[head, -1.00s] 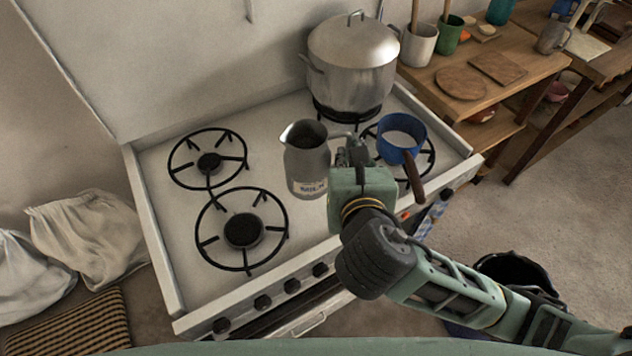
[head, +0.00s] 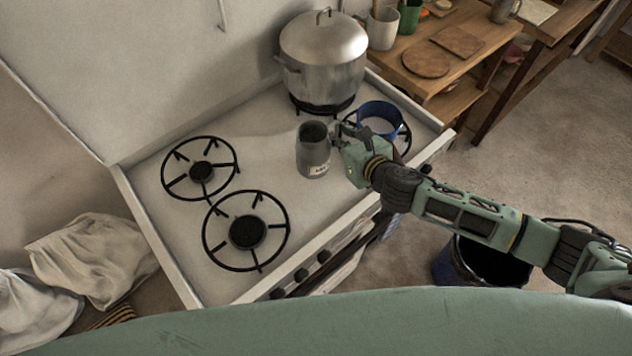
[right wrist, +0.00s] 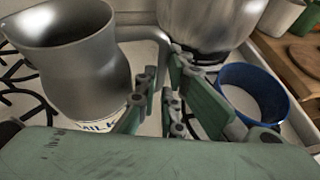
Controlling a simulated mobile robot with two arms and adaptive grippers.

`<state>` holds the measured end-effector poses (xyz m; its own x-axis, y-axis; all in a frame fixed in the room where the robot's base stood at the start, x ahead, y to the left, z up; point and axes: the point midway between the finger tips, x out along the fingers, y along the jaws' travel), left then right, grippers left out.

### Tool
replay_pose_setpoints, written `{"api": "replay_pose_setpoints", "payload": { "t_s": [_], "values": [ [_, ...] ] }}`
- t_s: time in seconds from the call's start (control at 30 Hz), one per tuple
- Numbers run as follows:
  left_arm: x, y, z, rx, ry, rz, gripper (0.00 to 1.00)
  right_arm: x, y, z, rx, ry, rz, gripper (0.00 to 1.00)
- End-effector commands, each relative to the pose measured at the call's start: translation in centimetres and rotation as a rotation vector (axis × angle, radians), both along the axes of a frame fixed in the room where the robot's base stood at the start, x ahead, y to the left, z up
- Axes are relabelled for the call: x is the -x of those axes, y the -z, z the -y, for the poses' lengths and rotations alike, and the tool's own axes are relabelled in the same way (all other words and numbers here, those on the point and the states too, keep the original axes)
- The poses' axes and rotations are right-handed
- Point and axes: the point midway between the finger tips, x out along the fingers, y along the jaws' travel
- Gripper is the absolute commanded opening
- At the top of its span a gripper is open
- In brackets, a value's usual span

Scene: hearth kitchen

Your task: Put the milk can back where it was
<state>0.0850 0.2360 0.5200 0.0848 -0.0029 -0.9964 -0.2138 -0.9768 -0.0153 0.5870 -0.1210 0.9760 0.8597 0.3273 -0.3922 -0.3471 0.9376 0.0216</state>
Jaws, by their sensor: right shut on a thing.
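The grey metal milk can (head: 313,152), with a white label, is upright over the middle of the stove, left of the blue pan. My right gripper (head: 339,137) comes from the right and is shut on the can's handle. In the right wrist view the can (right wrist: 75,62) is on the left, and its handle (right wrist: 150,34) runs to my fingers (right wrist: 165,78). Whether the can's base touches the stove top is unclear. My left gripper is not in view.
The blue pan (head: 378,108) sits on the right burner, close to my gripper. A large lidded pot (head: 324,65) stands behind the can. Two left burners (head: 246,232) are empty. A dark bucket (head: 452,270) stands on the floor below my right arm.

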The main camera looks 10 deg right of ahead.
Motion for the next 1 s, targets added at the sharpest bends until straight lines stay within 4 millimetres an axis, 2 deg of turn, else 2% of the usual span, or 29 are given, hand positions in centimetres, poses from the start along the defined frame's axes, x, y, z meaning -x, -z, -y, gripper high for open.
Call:
{"api": "replay_pose_setpoints", "payload": {
  "t_s": [0.13, 0.33, 0.57, 0.73, 0.83, 1.0],
  "values": [
    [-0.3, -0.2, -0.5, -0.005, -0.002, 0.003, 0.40, -0.2, 0.9, 0.6, -0.001, -0.008, 0.000, 0.00],
    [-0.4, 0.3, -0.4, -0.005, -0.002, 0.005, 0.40, -0.1, 4.7, 0.6, -0.003, -0.009, -0.002, 0.00],
    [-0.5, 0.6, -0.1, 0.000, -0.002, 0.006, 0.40, -0.2, 6.9, 0.6, -0.002, -0.010, 0.002, 0.00],
    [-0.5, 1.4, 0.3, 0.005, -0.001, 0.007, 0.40, -0.2, 9.4, 0.6, -0.003, -0.009, 0.000, 0.00],
    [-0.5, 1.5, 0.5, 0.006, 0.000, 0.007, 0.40, -0.2, 10.2, 0.7, -0.002, -0.009, 0.001, 0.00],
    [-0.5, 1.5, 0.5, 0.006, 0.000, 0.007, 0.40, -0.2, 10.3, 0.6, -0.003, -0.011, 0.003, 0.00]
  ]
}}
